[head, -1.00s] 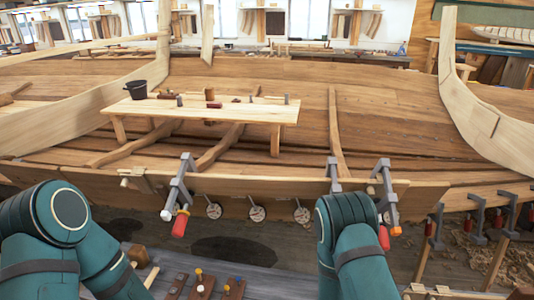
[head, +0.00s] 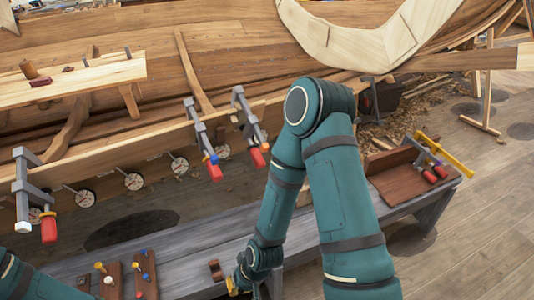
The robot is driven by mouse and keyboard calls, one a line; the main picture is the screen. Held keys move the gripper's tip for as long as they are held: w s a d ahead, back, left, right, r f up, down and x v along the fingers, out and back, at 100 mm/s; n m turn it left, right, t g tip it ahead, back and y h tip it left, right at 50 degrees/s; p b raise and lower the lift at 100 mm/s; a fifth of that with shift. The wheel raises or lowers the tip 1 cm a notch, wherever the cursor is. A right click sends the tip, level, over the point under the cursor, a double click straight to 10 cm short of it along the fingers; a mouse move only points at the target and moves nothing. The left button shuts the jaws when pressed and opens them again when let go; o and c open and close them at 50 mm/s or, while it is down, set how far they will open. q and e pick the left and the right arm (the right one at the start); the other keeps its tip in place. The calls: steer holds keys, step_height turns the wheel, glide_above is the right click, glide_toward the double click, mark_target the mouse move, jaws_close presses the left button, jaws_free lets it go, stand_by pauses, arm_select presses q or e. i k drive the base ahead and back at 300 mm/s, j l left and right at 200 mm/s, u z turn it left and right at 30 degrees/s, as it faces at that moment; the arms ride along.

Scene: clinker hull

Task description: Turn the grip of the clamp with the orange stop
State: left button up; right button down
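Several grey clamps hang on the hull's plank edge. The right one (head: 246,114) has a small orange stop (head: 265,147) and a red grip (head: 257,157) at its lower end. To its left is a clamp (head: 197,128) with a blue stop (head: 212,158) and a red grip. At far left is a clamp (head: 26,184) with a white stop (head: 22,227) and a red grip. My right gripper (head: 233,287) is low over the bench, well below the orange-stop clamp and apart from it. Its fingers are too small and cut off to read. My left gripper is out of view; only part of that arm shows.
A grey bench (head: 190,262) runs below the hull, with peg boards (head: 112,278) and a brown block (head: 216,270). A brown tray (head: 397,182) and two clamps (head: 427,158) lie at its right end. My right arm's elbow rises right of the orange-stop clamp.

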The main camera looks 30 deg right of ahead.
mark_target(258, 159)
steer(key=z, duration=0.9)
